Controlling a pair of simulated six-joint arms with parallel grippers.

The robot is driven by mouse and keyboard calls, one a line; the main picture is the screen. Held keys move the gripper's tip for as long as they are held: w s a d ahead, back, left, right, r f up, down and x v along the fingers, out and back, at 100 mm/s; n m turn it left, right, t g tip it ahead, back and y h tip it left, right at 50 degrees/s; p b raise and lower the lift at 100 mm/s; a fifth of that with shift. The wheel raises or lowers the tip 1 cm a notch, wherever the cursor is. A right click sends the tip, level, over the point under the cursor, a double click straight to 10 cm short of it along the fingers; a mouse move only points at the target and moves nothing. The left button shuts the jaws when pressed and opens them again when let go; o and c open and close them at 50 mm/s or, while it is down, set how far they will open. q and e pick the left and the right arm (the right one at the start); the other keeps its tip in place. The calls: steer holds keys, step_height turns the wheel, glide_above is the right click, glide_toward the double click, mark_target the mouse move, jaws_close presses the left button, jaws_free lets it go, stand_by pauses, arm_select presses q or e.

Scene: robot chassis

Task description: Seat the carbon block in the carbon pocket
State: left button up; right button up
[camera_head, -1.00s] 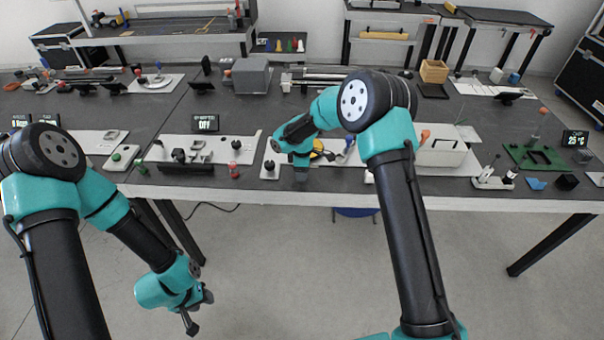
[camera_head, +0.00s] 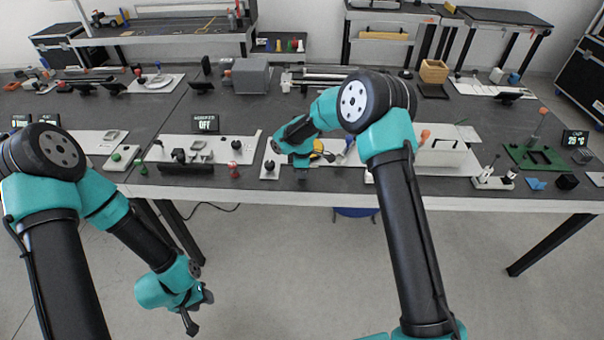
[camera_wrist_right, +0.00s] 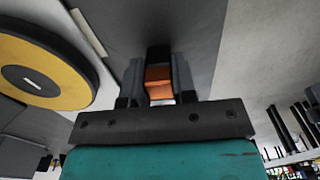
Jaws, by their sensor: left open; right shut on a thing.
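My right gripper (camera_head: 302,172) is low over the front edge of the table, near a white plate. In the right wrist view its fingers (camera_wrist_right: 160,85) are shut on a small block (camera_wrist_right: 159,80) with an orange-brown face and a dark far end. It may be the carbon block, but I cannot be sure. The head view barely shows the block at the fingertips. I cannot make out the carbon pocket in either view. My left gripper (camera_head: 191,322) is open and empty, hanging in front of the table below its edge.
A yellow disc with a dark centre (camera_wrist_right: 35,78) is left of the fingers in the wrist view. The floor in front is clear.

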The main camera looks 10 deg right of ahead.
steer(key=shift+c, duration=0.6)
steer(key=shift+r, duration=0.15)
steer(key=shift+r, duration=0.65)
step_height(320, 180, up, 2)
steer(key=shift+r, duration=0.1)
steer(key=s+a+r, duration=0.1)
steer(key=s+a, duration=0.2)
steer(key=s, duration=1.2)
steer(key=shift+s+a+r, duration=0.15)
steer(key=shift+s+a, duration=0.05)
steer(key=shift+s, duration=0.15)
